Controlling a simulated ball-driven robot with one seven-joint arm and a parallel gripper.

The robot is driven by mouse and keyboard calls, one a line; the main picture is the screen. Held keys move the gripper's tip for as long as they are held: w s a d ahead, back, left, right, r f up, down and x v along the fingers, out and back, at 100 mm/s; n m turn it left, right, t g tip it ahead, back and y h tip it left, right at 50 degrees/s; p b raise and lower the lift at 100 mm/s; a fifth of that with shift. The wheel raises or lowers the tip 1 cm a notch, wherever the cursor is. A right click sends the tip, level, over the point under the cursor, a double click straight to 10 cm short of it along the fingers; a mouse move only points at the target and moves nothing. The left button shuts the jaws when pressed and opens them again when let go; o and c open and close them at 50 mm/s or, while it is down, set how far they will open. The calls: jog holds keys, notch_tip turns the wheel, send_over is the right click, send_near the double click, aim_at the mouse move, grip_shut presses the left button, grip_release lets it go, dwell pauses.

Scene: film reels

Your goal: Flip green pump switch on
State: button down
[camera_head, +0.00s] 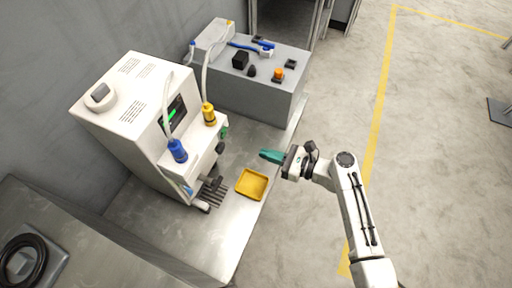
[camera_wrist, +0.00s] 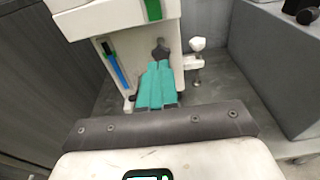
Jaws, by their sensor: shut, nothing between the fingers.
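A white machine (camera_head: 125,105) stands on the metal bench, with a blue-capped and a yellow-capped bottle at its front. A small green part (camera_head: 224,132), possibly the pump switch, shows at its right front; its on or off position is too small to tell. A black knob (camera_head: 220,147) sits just below it. My gripper (camera_head: 264,155) has teal fingers, shut and empty, pointing at the machine's front from the right, with a gap between. In the wrist view the teal fingers (camera_wrist: 157,85) overlap a black knob (camera_wrist: 160,52); a green strip (camera_wrist: 152,10) shows above.
A yellow tray (camera_head: 252,184) lies on the bench below and left of my gripper. A grey box (camera_head: 250,85) with an orange button and black parts stands behind. A white knob (camera_wrist: 197,44) shows right of the fingers. The floor on the right is open.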

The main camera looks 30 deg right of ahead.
jog(key=shift+s+d+f, duration=0.25)
jog(key=shift+s+d, duration=0.55)
jog(key=shift+s, duration=0.3)
jog(key=s+a+f+n+g+h+p, duration=0.1)
jog(key=s+a+n+g+h+p, duration=0.2)
jog(key=s+n+g, duration=1.15)
jog(key=s+d+r+n+t+h, duration=0.2)
jog(key=s+d+r+n+h, duration=0.3)
jog(key=n, duration=0.9)
notch_tip(320, 180, up, 3)
jog(key=shift+s+d+f+h+p, duration=0.2)
jog(key=shift+s+h+p, duration=0.15)
jog(key=shift+s+h, duration=0.65)
